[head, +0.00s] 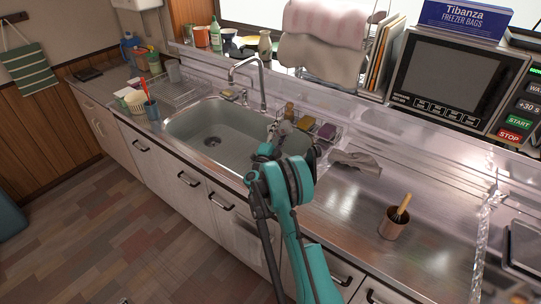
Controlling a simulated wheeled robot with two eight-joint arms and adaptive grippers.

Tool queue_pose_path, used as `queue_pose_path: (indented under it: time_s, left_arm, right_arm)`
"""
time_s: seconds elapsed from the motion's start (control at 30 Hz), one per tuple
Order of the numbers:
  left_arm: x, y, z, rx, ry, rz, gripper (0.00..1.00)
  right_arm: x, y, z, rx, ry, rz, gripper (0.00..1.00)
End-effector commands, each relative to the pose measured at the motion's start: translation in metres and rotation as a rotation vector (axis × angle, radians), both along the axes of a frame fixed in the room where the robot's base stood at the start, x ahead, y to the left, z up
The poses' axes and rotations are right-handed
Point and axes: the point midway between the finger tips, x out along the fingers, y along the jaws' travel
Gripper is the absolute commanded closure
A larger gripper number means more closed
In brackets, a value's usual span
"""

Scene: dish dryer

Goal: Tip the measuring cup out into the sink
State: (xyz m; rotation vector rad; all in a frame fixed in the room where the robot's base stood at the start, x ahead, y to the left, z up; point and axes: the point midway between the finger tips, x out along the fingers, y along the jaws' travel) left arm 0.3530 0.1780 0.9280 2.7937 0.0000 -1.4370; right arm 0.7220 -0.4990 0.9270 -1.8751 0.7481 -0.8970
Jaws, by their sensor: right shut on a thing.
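The sink (233,137) is a grey basin set in the steel counter, with a dark drain and a curved tap at its back. My right gripper (284,134) is over the right end of the sink, seen from behind, with the teal wrist in front of it. It is shut on a small greyish thing, apparently the measuring cup (285,127). Most of that thing is hidden by the gripper and wrist, so I cannot tell its tilt or contents. My left gripper is not in view.
The tap (262,83) rises behind the basin. A wire caddy with sponges (326,131) stands at the sink's back right, near a grey cloth (356,161). A copper cup with a brush (393,224) stands right. A dish rack (178,90) and containers are left.

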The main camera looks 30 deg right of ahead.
Motion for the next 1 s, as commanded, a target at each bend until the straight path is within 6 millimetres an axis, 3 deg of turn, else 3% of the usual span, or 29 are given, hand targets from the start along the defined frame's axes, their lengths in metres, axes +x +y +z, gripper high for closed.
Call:
queue_pose_path:
  time_s: [0.07, 0.1, 0.13, 0.4, 0.57, 0.7, 0.77, 0.93, 1.0]
  left_arm:
    - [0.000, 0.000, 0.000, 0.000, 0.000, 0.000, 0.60]
    - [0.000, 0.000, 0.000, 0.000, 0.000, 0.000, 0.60]
    - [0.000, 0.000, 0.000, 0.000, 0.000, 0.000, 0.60]
    - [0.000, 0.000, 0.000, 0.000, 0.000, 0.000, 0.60]
    - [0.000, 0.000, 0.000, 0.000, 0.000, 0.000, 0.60]
    - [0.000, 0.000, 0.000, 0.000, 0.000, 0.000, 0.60]
    - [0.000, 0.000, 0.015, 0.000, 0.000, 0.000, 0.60]
    - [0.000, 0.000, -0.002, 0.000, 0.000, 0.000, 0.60]
    - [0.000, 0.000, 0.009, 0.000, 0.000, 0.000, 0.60]
  right_arm:
    - [-0.005, -0.006, -0.006, 0.142, -0.106, -0.001, 0.84]
    - [-0.006, -0.009, -0.023, 0.214, -0.161, 0.000, 0.84]
    - [-0.007, -0.010, -0.027, 0.240, -0.180, 0.000, 0.84]
    - [-0.010, -0.014, -0.032, 0.358, -0.268, 0.000, 0.84]
    - [-0.012, -0.017, -0.053, 0.463, -0.346, 0.002, 0.84]
    - [-0.023, -0.031, -0.064, 0.611, -0.459, -0.001, 0.84]
    - [-0.022, -0.030, -0.066, 0.703, -0.527, 0.001, 0.84]
    - [-0.022, -0.030, -0.091, 0.963, -0.722, 0.000, 0.84]
    - [-0.024, -0.032, -0.078, 1.065, -0.799, 0.000, 0.84]
